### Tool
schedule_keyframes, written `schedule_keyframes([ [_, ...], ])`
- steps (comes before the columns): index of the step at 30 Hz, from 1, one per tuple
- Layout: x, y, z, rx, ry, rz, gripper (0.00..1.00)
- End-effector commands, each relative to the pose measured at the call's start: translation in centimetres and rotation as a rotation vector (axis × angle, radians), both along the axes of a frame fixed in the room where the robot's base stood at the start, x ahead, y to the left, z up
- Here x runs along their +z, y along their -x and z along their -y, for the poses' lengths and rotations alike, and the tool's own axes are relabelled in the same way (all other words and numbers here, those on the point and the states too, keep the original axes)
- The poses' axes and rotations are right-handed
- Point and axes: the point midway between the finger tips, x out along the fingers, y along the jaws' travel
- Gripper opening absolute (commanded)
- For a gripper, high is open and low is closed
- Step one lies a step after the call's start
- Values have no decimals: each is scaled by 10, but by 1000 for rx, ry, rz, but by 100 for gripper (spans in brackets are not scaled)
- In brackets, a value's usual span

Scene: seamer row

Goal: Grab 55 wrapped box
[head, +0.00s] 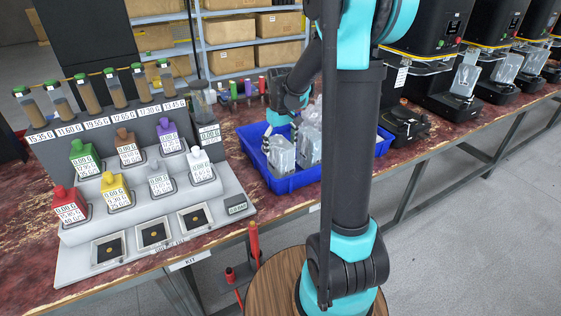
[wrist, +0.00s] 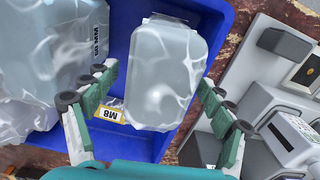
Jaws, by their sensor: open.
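Several clear wrapped boxes stand in a blue tray (head: 290,184), whose wall also shows in the wrist view (wrist: 120,20). One wrapped box (wrist: 155,75) lies between the spread fingers of my gripper (wrist: 158,78); no number is readable on its visible face. In the head view it appears to be the left wrapped box (head: 282,155). My gripper (head: 283,122) is open above the tray, and I cannot tell whether a finger touches the box. Another wrapped box (wrist: 55,45), at the left of the wrist view, has a partly readable "MM" label. A yellow-edged "M8" label (wrist: 108,114) shows beside the middle box.
Left of the tray stands a stepped grey display (head: 150,215) with coloured bottles and tilted tubes. It shows close at the right of the wrist view (wrist: 235,110). Black machines (head: 430,70) line the bench to the right. Shelves with cartons (head: 230,60) stand behind.

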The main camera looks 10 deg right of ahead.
Motion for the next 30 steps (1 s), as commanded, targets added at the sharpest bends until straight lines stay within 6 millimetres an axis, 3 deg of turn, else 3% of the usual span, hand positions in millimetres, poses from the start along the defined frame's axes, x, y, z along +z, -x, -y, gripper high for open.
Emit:
schedule_keyframes([
  [7, -2, 0, 0, 0, 0, 0, 83],
  [27, -2, 0, 0, 0, 0, 0, 0],
  [30, -1, 0, 0, 0, 0, 0, 0],
])
